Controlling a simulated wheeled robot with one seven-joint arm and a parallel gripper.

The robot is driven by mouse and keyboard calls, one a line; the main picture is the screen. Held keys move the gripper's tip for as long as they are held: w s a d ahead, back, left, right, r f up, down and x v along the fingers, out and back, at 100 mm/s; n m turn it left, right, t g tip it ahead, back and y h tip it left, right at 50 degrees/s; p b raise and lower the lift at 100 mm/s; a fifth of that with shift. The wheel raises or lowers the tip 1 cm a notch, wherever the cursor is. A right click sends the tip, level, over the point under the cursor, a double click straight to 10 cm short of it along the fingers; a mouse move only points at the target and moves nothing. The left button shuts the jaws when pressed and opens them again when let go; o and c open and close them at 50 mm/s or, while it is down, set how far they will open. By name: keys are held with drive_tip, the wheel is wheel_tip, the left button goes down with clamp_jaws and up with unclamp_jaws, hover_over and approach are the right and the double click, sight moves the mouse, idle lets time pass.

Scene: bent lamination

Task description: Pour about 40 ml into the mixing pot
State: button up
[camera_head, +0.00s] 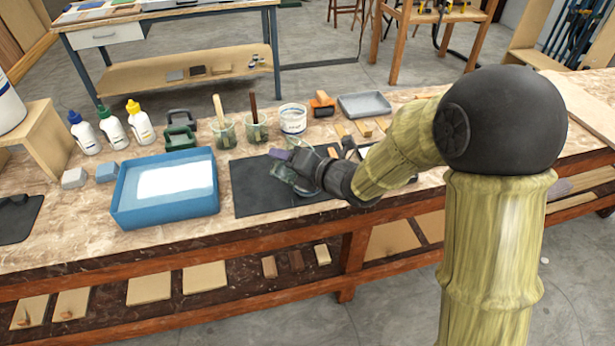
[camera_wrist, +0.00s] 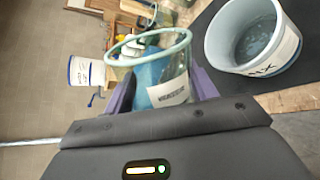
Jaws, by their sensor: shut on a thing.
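My gripper (camera_head: 287,164) is over the dark mat (camera_head: 252,197) on the bench, its purple fingers shut on a clear glass beaker (camera_wrist: 172,76). In the wrist view the beaker has a pale green rim and a white label, with a finger on each side. Blue shows through its glass; I cannot tell its liquid level. A white pot marked MIX (camera_wrist: 256,38) stands beside the beaker on the right of the wrist view. Its open mouth shows a dark, glossy inside. I see no stream between them. In the head view the pot is mostly hidden by my gripper.
A blue tray (camera_head: 125,199) with a white sheet lies left of the mat. Behind stand two glass jars with sticks (camera_head: 224,132), a white tub (camera_head: 293,120) and a grey tray (camera_head: 364,104). Several capped bottles (camera_head: 113,128) stand back left. The mat's left part is clear.

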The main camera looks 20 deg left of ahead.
drive_tip(key=shift+r, duration=0.15)
drive_tip(key=n+b, duration=0.1)
drive_tip(key=b, duration=0.2)
drive_tip(key=f+t+b, duration=0.1)
drive_tip(key=b, duration=0.3)
drive_tip(key=shift+w+f+n+b, duration=0.15)
drive_tip(key=shift+w+n+b, duration=0.15)
drive_tip(key=shift+n, duration=0.1)
drive_tip(key=n+b, duration=0.1)
drive_tip(key=b, duration=0.3)
drive_tip(key=shift+r+t, duration=0.3)
drive_tip(key=shift+t, duration=0.1)
drive_tip(key=shift+r+b, duration=0.25)
drive_tip(key=shift+b, duration=0.1)
drive_tip(key=shift+s+f+n+b, duration=0.1)
drive_tip(key=shift+f+n+b, duration=0.2)
drive_tip(key=shift+b, duration=0.6)
drive_tip(key=b, duration=0.2)
drive_tip(key=n+b, duration=0.1)
drive_tip(key=b, duration=0.2)
drive_tip(key=shift+s+a+f+t+y, duration=0.2)
drive_tip(key=shift+s+t+y, duration=0.1)
drive_tip(key=shift+t, duration=0.1)
drive_tip(key=f+n+b, duration=0.1)
drive_tip(key=b, duration=0.3)
drive_tip(key=f+n+b, duration=0.1)
drive_tip(key=b, duration=0.4)
drive_tip(key=shift+s+t, duration=0.35)
drive_tip(key=shift+t, duration=0.05)
